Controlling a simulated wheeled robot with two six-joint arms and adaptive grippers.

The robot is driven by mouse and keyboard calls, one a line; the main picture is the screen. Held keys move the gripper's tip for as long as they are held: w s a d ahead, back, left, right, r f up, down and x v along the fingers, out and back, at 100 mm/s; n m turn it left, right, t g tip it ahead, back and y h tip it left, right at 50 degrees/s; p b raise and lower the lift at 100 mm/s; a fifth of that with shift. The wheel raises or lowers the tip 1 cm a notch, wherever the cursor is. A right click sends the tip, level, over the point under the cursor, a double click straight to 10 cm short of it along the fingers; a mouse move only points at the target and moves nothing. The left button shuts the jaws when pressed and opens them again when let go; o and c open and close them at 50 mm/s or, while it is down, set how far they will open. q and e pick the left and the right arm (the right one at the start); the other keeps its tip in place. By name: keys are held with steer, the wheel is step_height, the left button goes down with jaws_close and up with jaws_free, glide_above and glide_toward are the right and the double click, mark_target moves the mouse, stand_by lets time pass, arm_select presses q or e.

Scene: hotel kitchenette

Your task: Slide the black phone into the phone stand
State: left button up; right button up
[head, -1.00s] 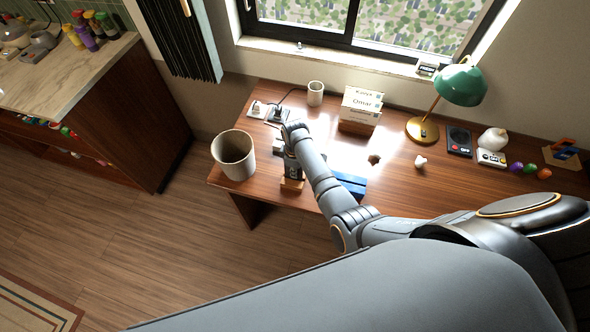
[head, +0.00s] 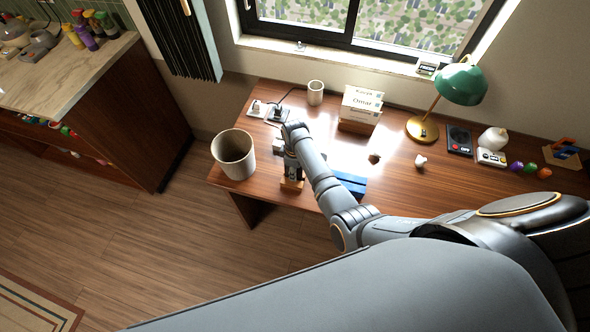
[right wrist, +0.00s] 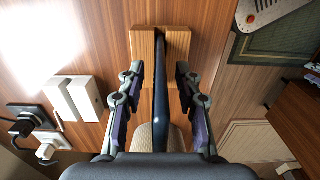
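The phone stand is a small wooden block (right wrist: 177,50) with a slot, near the desk's front edge; it also shows in the head view (head: 291,184). The black phone (right wrist: 160,100) is seen edge-on in the right wrist view, its far end between the two wooden halves of the stand. How deep it sits is hard to tell. My right gripper (right wrist: 160,77) is open, one finger on each side of the phone with a visible gap to both. In the head view my right arm hides most of the gripper and phone. My left gripper is not in view.
A large beige cup-like bin (head: 234,155) stands left of the stand, and a blue object (head: 350,184) lies close on its right. A white mug (head: 315,93), plugs with cables (head: 258,109), a card box (head: 360,108) and a green lamp (head: 460,85) stand further back.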

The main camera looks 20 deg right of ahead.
steer(key=shift+r, duration=0.1)
step_height(320, 180, up, 12)
steer(key=shift+f, duration=0.1)
stand_by(0.4)
